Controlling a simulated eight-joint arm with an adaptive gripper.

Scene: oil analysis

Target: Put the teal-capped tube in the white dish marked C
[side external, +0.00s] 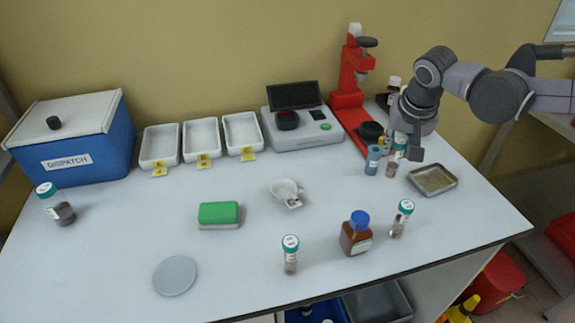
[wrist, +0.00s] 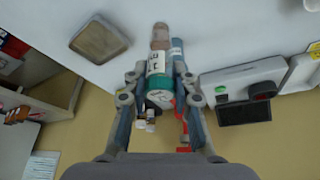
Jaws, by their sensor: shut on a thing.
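A teal-capped tube (wrist: 157,68) with a white lettered label and brownish contents is between my fingers in the wrist view. My gripper (wrist: 157,88) is shut on it near the cap. In the side view my gripper (side external: 404,142) is at the back right of the table, partly hiding the tube. Three white dishes stand in a row along the back; the tag on the right one (side external: 241,133) is too small to read surely. Other teal-capped tubes stand at the front (side external: 290,254), right of the brown bottle (side external: 401,218), and at far left (side external: 58,203).
A blue tube (side external: 373,160) stands close beside my gripper. A red stand (side external: 350,95) and a grey instrument (side external: 300,125) lie between my gripper and the dishes.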

